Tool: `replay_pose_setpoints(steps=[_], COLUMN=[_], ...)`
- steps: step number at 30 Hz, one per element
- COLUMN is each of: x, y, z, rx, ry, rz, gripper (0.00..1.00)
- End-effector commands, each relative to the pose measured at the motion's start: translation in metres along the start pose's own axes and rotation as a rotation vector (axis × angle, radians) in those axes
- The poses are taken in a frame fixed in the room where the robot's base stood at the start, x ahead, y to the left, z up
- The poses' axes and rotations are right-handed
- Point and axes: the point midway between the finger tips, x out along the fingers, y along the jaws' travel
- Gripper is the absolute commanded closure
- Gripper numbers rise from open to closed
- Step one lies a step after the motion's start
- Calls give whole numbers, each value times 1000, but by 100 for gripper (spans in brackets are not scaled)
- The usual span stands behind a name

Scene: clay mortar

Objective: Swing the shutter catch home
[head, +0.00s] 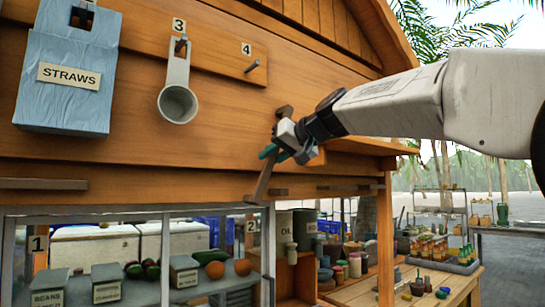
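A brown wooden bar (262,182), which looks like the shutter catch, hangs slightly tilted on the wooden front of the stall, at the top edge of the window opening. Its upper part is hidden behind my gripper (284,152). A small brown block (278,191) sits beside the bar's lower part, and another brown piece (284,112) shows just above my gripper. My gripper reaches in from the right, with its teal fingers at the bar's upper part. Whether they touch or hold the bar, or how far they are open, I cannot tell.
A blue straws box (62,75) and a metal scoop (177,102) hang left of my gripper; an empty peg (252,66) is above it. Below are the window opening with bins and produce, and a wooden counter (352,292) with jars at right.

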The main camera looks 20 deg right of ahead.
Motion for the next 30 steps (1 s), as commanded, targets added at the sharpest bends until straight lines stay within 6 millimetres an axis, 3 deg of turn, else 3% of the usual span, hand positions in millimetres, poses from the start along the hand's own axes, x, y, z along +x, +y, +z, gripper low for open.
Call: replay_pose_setpoints(steps=[6, 16, 26, 27, 29, 30], x=[0, -4, -5, -5, -5, -5], y=[5, 52, 57, 57, 56, 56], z=[0, -10, -11, -11, -11, -11], rx=[-27, -362, -398, -398, -397, -397], ry=[0, -1, 0, 0, 0, 0], rz=[13, 152, 166, 166, 166, 166], gripper=[100, 100, 100, 73, 56, 56])
